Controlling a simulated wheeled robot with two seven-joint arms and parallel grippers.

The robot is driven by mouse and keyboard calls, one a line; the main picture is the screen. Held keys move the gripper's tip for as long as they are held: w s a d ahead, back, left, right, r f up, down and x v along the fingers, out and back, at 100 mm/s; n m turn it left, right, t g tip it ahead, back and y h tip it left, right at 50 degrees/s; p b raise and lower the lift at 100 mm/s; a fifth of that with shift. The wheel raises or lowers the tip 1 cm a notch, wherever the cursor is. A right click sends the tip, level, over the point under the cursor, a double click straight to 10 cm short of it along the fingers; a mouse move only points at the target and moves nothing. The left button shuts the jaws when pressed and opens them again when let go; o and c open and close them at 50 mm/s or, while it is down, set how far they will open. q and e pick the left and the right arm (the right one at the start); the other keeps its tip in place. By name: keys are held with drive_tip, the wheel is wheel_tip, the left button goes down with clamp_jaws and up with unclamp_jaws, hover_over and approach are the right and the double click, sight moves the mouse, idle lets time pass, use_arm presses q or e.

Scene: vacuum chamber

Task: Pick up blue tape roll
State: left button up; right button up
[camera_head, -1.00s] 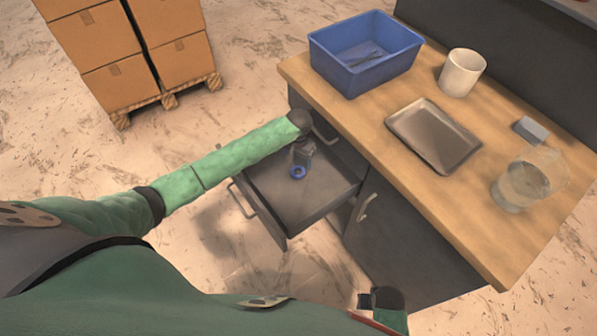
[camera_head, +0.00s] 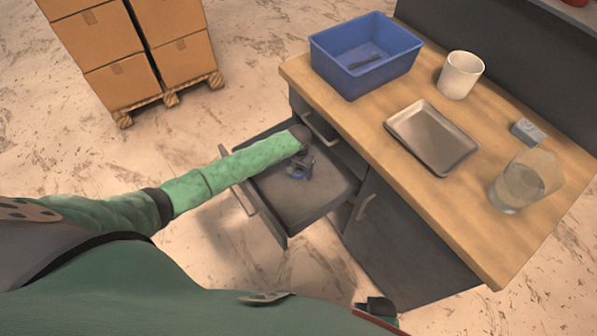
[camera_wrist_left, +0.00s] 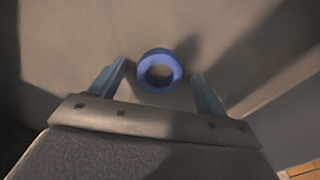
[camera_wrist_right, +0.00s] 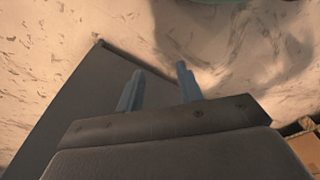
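The blue tape roll (camera_head: 299,175) lies flat in the open drawer (camera_head: 285,207), partly hidden by my left gripper in the head view. In the left wrist view the tape roll (camera_wrist_left: 160,71) lies just beyond and between the two fingertips. My left gripper (camera_wrist_left: 158,78) is open, with a finger on each side and a gap to the roll; it also shows just above the roll in the head view (camera_head: 303,165). My right gripper (camera_wrist_right: 158,72) is open and empty beside the dark cabinet (camera_wrist_right: 85,100), over the floor.
The wooden counter (camera_head: 440,205) holds a blue bin (camera_head: 345,80), a white cup (camera_head: 461,75), a metal tray (camera_head: 432,138), a small grey-blue block (camera_head: 527,131) and a glass beaker (camera_head: 518,187). A second drawer is partly open at the counter's left. Boxes (camera_head: 115,68) stand on a pallet at the far left.

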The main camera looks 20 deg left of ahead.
use_arm(q)
drive_tip(key=c, duration=1)
